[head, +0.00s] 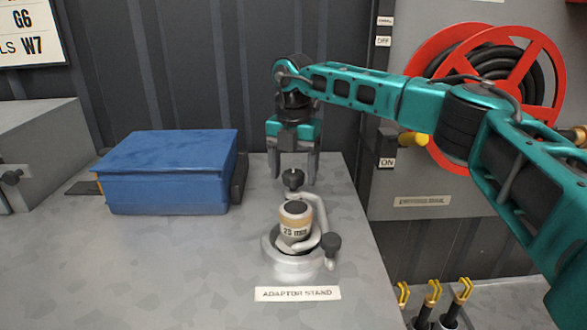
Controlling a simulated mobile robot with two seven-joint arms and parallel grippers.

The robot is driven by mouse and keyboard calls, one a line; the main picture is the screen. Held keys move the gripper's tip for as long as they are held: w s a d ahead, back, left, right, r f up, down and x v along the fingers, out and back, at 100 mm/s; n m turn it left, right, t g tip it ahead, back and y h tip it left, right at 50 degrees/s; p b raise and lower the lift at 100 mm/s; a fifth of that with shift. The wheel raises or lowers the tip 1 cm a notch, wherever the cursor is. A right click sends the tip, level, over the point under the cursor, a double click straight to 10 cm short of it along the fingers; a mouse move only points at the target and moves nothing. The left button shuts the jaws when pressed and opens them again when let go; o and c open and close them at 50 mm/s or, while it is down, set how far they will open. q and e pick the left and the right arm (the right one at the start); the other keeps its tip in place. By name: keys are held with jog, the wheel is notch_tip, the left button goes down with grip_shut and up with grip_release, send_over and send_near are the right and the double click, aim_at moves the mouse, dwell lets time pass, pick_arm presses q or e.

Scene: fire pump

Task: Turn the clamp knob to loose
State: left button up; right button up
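The adaptor stand (292,262) is a round grey metal base on the bench. It holds an upright adaptor (294,224) with a cream band reading "25 mm" and a dark top. A grey curved clamp arm (322,212) rises beside the adaptor. One black knob (293,179) shows above the adaptor, and a second black knob (331,244) sits low at the stand's right. My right gripper (293,176) points down, open, with a finger showing on either side of the upper knob. Whether the fingers touch it I cannot tell. My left gripper is out of view.
A blue box (168,172) stands on the grey bench (190,280) to the left. An "ADAPTOR STAND" label (297,294) lies in front of the stand. A red hose reel (500,75) is behind my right arm. The bench's front left is clear.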

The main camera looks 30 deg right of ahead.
jog(key=c, duration=1)
